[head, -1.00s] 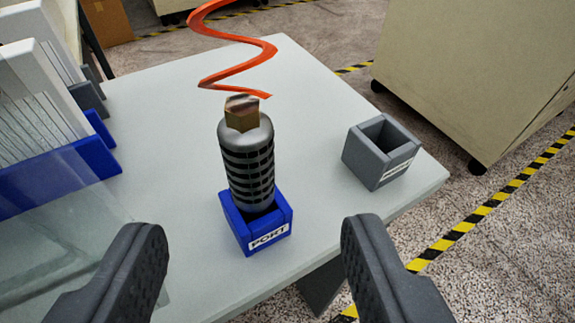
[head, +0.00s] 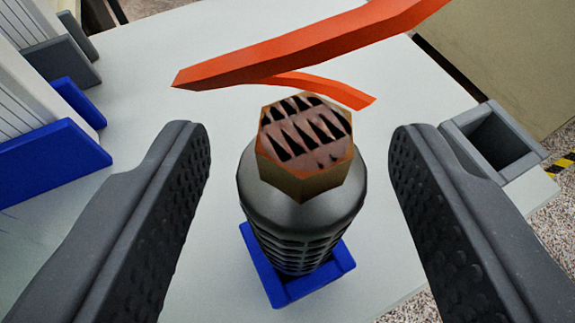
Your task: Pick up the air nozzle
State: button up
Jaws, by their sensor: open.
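The air nozzle (head: 303,205) is a grey metal cylinder with a ribbed or slotted body and a brass hexagonal top. It stands upright in a small blue holder (head: 322,285) on the pale table. My gripper (head: 298,150) is open, with one dark textured finger on each side of the nozzle. Gaps show between the nozzle and both fingers. The lower part of the nozzle is hidden inside the holder.
A grey square holder (head: 515,172), empty, stands to the right, partly behind my right finger. Blue bins (head: 45,165) with white sheets or panels are at the left. A beige cabinet (head: 510,40) stands beyond the table.

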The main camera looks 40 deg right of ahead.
jog(key=shift+x, duration=1.35)
jog(key=c, duration=1.1)
jog(key=shift+r, duration=0.15)
